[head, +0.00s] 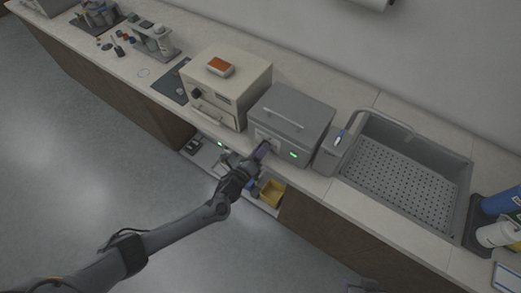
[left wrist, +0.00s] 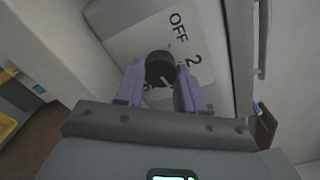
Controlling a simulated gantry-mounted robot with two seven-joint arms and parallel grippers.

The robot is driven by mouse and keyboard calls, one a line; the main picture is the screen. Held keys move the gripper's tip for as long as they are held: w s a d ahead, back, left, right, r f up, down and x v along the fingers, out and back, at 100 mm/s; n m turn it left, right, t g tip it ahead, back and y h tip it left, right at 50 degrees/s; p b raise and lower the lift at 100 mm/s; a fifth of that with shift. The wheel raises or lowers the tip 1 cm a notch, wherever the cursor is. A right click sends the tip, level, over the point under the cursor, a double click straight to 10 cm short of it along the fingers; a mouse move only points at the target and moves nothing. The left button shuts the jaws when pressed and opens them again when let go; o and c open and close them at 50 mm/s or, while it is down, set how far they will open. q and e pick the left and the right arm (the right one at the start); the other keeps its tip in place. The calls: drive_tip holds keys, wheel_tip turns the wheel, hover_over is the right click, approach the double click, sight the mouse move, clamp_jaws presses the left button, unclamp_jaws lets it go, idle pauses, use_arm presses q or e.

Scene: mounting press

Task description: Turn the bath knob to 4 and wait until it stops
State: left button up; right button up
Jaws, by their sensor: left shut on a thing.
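The bath (head: 310,110) is a grey box with a lid handle and a small lit green display (head: 293,155) on its front. My left gripper (head: 264,147) is at the left part of that front. In the left wrist view the round black bath knob (left wrist: 160,66) sits between its two purple fingers (left wrist: 160,88), which are shut on it. The white dial plate (left wrist: 142,42) shows "OFF" and "2". Other marks are partly hidden behind the fingers, and I cannot tell the setting for sure. The head view does not show the knob clearly behind my gripper.
A cream box (head: 228,85) with an orange-topped item (head: 221,66) stands left of the bath. A sink (head: 405,170) with a perforated bottom is on the right. A yellow bin (head: 271,192) is on a shelf below. A dark part shows at the bottom edge, perhaps my right arm.

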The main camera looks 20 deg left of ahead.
use_arm(q)
drive_tip(key=o, duration=1)
drive_tip(key=shift+o, duration=0.2)
drive_tip(key=v, duration=1)
drive_tip(key=shift+s+p, duration=0.35)
drive_tip(key=shift+p, duration=0.1)
